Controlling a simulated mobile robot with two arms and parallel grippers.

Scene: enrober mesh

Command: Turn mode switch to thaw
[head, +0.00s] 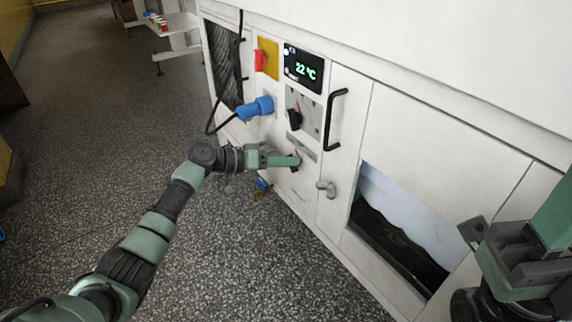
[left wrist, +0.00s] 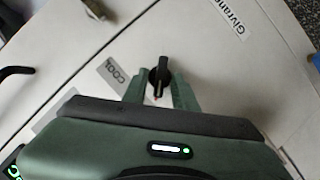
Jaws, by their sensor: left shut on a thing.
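The mode switch is a black rotary knob (left wrist: 159,78) on the white machine panel, in the middle of the left wrist view. In the head view my left gripper (head: 296,161) reaches the lower part of the panel and mostly hides this knob. No THAW label is readable. My right gripper (head: 482,238) is at the lower right, away from the switch; its jaws are unclear.
Above the left gripper are another black knob (head: 294,118), a blue plug (head: 257,108) with a black cable, and a display (head: 303,69) reading 22 °C. A black door handle (head: 335,120) and a grey tap-like handle (head: 327,188) are to the right. Open floor lies left.

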